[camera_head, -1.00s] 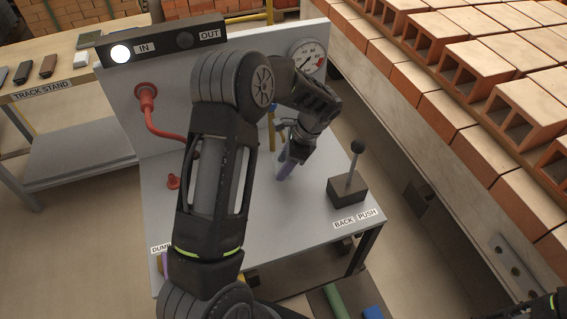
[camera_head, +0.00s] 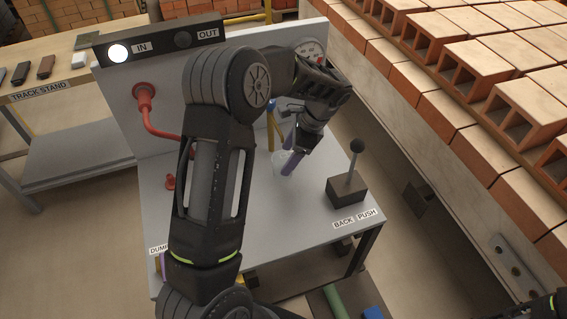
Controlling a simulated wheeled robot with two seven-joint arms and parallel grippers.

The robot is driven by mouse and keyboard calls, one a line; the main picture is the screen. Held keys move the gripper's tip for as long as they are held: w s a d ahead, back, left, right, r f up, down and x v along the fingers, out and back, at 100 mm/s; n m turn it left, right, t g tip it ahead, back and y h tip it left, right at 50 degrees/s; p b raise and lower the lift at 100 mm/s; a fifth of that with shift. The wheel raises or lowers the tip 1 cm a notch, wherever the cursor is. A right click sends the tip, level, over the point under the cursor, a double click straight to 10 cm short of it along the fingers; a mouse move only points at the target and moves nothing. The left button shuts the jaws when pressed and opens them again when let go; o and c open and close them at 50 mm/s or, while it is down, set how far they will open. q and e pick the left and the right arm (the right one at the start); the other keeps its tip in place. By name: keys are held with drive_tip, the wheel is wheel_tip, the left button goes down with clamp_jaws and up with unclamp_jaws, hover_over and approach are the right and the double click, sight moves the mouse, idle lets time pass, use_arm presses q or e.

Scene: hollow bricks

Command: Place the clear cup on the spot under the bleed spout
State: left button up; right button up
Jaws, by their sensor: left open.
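The clear cup (camera_head: 281,160) shows faintly as a pale outline on the grey bench top, right at my left gripper's fingertips. My left gripper (camera_head: 291,157) points down at it from above, open, with its purple-tipped fingers apart. I cannot tell whether the fingers touch the cup. A blue fitting (camera_head: 284,106) on a yellow pipe (camera_head: 270,125) stands behind the gripper; I cannot tell whether it is the bleed spout. The spot under the spout is not distinguishable, and my left arm covers much of the bench.
A lever on a dark block (camera_head: 347,190) stands to the right of the gripper. A red pipe (camera_head: 152,122) and small red knob (camera_head: 170,181) lie left of my arm. A gauge (camera_head: 310,50) is on the back panel. Stacked hollow bricks (camera_head: 480,75) line the right.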

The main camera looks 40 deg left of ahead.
use_arm(q)
drive_tip(key=v, duration=0.7)
drive_tip(key=shift+d+r+b, duration=0.2)
drive_tip(key=shift+r+b, duration=0.1)
drive_tip(key=shift+b, duration=0.05)
drive_tip(key=shift+w, duration=0.1)
